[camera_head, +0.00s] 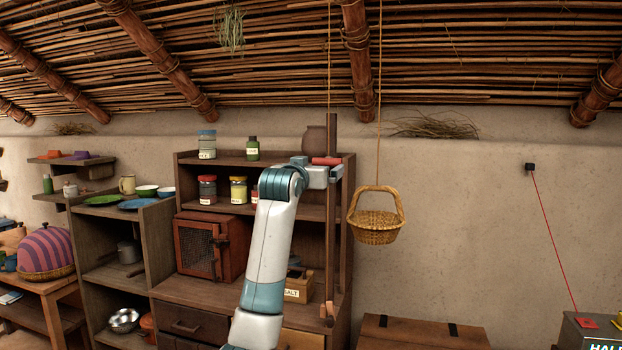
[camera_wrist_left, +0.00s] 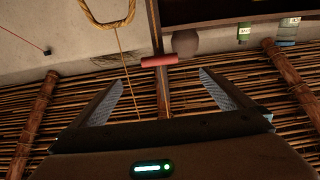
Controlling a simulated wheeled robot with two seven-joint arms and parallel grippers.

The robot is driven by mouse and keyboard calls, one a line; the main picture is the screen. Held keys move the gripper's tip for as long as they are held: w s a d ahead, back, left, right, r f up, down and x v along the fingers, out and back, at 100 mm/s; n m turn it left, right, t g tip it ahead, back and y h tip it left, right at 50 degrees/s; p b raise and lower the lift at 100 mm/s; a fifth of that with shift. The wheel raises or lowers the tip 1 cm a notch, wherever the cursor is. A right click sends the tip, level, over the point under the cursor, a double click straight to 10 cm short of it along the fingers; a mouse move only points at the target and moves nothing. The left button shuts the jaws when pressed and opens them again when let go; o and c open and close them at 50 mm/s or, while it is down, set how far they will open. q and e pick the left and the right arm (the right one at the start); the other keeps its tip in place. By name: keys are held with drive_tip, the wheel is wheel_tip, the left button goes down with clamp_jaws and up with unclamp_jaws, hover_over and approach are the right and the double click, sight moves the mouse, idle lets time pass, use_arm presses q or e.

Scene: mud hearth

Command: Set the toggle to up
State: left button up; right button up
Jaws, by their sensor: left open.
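A red horizontal bar (camera_head: 326,161) crosses the upper part of a dark wooden upright (camera_head: 331,132) at the shelf's right side. It looks like the toggle's handle, but I cannot be sure, nor read its setting. My left gripper (camera_head: 336,172) is right by the bar, at nearly the same height, and partly overlaps the upright. In the left wrist view my left gripper (camera_wrist_left: 162,78) is open and empty. There the red bar (camera_wrist_left: 159,61) lies just beyond the gap between the fingertips, apparently not gripped. My right gripper is not in view.
A wicker basket (camera_head: 376,234) hangs on a rope just right of the upright. Shelves behind my arm hold jars, a clay pot (camera_head: 314,141) and a red mesh-door box (camera_head: 212,245). A wooden chest (camera_head: 420,332) stands below. The wall at right is mostly bare.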

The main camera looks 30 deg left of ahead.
use_arm(q)
drive_tip(key=shift+v, duration=1.2)
drive_tip(key=shift+w, duration=0.1)
